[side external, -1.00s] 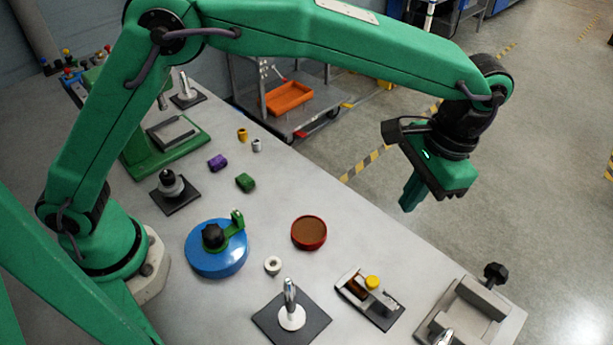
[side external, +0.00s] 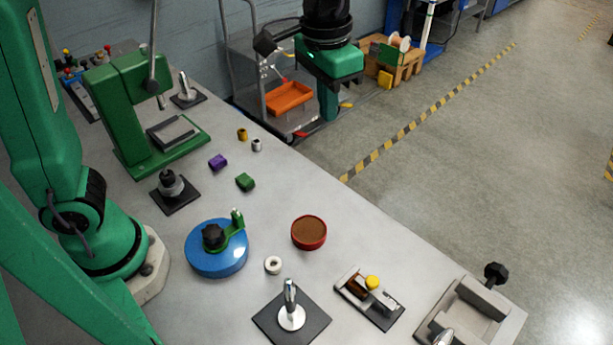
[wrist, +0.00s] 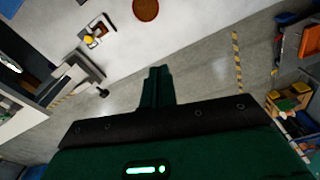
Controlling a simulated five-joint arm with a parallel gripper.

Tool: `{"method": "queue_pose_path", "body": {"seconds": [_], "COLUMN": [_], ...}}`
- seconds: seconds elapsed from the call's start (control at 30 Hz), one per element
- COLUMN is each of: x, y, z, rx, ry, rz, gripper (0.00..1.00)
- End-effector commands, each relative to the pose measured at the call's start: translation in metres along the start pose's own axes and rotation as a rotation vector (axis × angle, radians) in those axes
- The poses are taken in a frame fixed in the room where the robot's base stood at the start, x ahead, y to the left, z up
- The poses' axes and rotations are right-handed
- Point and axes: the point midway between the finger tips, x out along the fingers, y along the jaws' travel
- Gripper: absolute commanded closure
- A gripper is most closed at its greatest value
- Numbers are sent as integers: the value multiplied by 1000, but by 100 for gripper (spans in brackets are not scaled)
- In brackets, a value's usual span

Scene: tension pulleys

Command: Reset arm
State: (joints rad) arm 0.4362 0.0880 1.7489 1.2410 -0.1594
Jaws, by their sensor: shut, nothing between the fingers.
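My gripper (side external: 328,104) hangs in the air past the far edge of the workbench (side external: 330,180) in the side view, pointing down. Its fingers are together and nothing is between them. In the wrist view the closed green fingers (wrist: 157,88) are over the concrete floor, with the bench beyond them. A blue round disc (side external: 216,262) with a black knob and green bracket sits on the bench near my base. A red-rimmed brown dish (side external: 309,232) and a white ring (side external: 273,265) lie beside it.
A green press (side external: 140,125) stands at the back left. Small purple (side external: 217,162) and green (side external: 245,182) parts lie mid-bench. A post on a black plate (side external: 291,318) and a grey vise (side external: 465,318) are in front. A cart with an orange tray (side external: 289,98) stands behind my gripper.

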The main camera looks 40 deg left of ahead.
Motion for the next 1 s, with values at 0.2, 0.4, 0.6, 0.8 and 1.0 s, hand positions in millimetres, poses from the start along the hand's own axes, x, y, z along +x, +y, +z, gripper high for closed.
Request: {"method": "queue_pose_path", "body": {"seconds": [0.2, 0.4, 0.6, 0.8, 1.0], "x": [-16, -23, -23, -17, -7], "y": [-39, -68, -91, -109, -121], "z": [35, 70, 106, 141, 171], "rx": [-59, -108, -157, -205, -245], "ry": [88, 167, 246, 324, 390], "rz": [3, -3, -18, -41, -68], "gripper": [100, 100, 100, 100, 100]}}
